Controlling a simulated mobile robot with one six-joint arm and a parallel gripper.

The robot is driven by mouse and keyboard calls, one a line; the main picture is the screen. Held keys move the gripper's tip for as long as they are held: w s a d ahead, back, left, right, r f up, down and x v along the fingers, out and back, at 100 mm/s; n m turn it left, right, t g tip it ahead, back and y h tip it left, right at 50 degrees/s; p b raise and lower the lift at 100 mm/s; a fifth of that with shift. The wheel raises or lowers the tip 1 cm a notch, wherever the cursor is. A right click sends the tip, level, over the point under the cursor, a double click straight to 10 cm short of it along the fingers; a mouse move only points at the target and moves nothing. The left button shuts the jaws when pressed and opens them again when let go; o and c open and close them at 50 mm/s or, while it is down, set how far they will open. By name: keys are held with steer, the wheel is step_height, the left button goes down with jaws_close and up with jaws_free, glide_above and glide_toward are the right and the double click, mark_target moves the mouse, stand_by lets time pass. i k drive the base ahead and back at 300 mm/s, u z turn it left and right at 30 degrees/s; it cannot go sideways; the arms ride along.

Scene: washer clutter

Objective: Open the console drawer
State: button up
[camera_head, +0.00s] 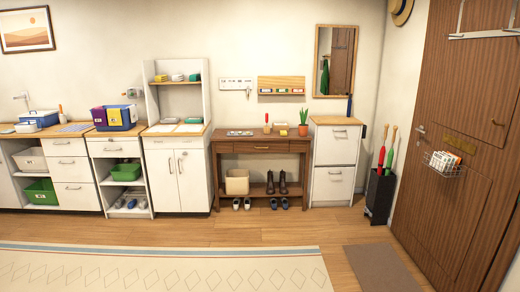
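A dark brown wooden console table (223,147) stands against the back wall, right of the centre of the head view. Its drawer (272,147) is a wide, low front under the tabletop with a small handle in the middle. The drawer front looks flush with the table frame, so it appears closed. A small potted plant, an upright item and a flat tray sit on the tabletop. My gripper is not in this view.
A white two-drawer cabinet (335,163) stands close on the console's right. A white cupboard (179,178) stands on its left. Boots and a cream bin (237,182) sit on the console's lower shelf, with shoes below. The wooden floor (275,232) in front is clear; a rug (160,270) lies nearer.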

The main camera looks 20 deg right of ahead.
mark_target(273, 146)
steer(key=z, duration=4.15)
steer(key=i, duration=0.1)
steer(key=u, duration=2.75)
steer(key=i, duration=3.6)
steer(key=z, duration=0.05)
